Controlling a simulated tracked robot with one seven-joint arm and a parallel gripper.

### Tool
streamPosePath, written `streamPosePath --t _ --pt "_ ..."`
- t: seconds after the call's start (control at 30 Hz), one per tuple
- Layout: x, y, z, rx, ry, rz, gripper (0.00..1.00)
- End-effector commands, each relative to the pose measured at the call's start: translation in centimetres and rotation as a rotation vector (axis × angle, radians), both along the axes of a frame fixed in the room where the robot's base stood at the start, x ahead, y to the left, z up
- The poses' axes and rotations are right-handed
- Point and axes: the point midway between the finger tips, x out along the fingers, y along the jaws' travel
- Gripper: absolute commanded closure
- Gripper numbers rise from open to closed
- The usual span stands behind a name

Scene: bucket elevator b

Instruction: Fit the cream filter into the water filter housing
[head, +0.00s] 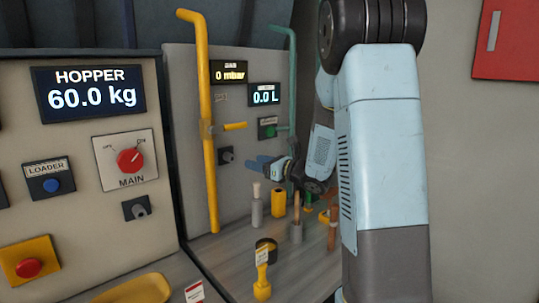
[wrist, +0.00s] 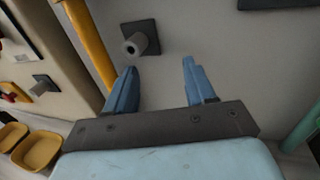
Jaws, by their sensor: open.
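My gripper (head: 263,163) is open and empty, held in front of the grey panel above the bench. In the wrist view its two blue fingers (wrist: 158,82) are spread apart with only the panel between and beyond them. On the bench below stands a pale grey cylinder with a cream top (head: 257,205); I cannot tell whether this is the cream filter. No part is clearly recognisable as the water filter housing. A round grey stub on a dark square plate (head: 226,156) sticks out of the panel, left of my gripper. It also shows beyond the fingers in the wrist view (wrist: 140,40).
A vertical yellow pipe (head: 208,120) stands left of my gripper, a green pipe (head: 293,70) behind it. My arm hides the bench's right side.

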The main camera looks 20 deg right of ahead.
Motion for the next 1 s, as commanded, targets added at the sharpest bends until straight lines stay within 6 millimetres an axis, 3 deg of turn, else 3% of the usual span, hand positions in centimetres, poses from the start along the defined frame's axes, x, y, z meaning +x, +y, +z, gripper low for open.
streamPosePath --t 0.3,0.7,1.0 --pt "-3.4 -0.1 3.4 0.001 -0.003 -0.002 0.45" --pt "-8.7 0.0 5.7 0.0 -0.003 -0.001 0.45" --pt "-11.0 -0.1 6.7 0.0 -0.001 -0.001 0.45"
